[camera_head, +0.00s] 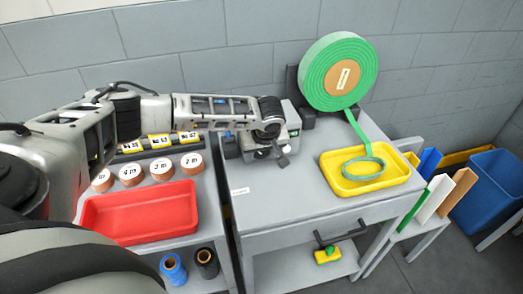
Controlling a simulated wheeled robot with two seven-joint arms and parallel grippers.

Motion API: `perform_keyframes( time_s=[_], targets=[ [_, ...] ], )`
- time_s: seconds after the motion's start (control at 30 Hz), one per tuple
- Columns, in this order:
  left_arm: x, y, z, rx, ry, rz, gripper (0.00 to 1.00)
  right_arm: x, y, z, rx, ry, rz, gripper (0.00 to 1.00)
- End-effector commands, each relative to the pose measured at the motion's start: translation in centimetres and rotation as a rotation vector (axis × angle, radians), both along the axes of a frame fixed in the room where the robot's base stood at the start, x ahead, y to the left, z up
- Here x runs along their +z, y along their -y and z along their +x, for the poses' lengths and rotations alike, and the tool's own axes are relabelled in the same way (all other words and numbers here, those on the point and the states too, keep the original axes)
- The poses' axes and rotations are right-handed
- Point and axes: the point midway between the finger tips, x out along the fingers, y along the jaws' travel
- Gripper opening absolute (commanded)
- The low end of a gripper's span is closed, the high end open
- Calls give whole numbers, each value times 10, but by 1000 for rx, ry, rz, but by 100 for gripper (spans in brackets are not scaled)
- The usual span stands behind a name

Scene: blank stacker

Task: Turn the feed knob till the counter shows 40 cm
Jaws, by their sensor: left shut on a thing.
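A grey feeder machine (293,122) stands at the back left of the right-hand table. My left arm reaches across to it from the left. My left gripper (272,148) points down at the front of the machine and is shut on the feed knob, which is mostly hidden behind the gripper and wrist. The counter cannot be made out. A large green roll of strip (322,66) stands upright behind the machine. Its green strip (358,125) hangs down and ends in a loop in a yellow tray (401,178). My right gripper is not in view.
On the left table are a red tray (140,212), several round labelled rolls (161,168) and a row of yellow-labelled blocks (159,140). Blue and black spools (173,268) sit below. Coloured boards (433,198) and a blue bin (489,190) stand at the right.

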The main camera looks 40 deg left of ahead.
Motion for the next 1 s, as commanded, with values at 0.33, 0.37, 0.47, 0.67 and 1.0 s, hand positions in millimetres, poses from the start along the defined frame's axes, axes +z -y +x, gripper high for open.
perform_keyframes(
  time_s=[0.33, 0.37, 0.47, 0.67, 1.0],
  targets=[
    [0, 3, 1, 4, -124, 101, 20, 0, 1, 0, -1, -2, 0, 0],
    [-1, 3, 2, 2, -141, 115, 20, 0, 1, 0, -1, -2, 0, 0],
    [-1, 4, 2, 4, -201, 166, 20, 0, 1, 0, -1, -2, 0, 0],
    [-1, 4, 3, 3, -313, 262, 20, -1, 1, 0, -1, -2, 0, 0],
    [-2, 4, 4, 2, -438, 371, 20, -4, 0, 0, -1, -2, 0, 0]
  ],
)
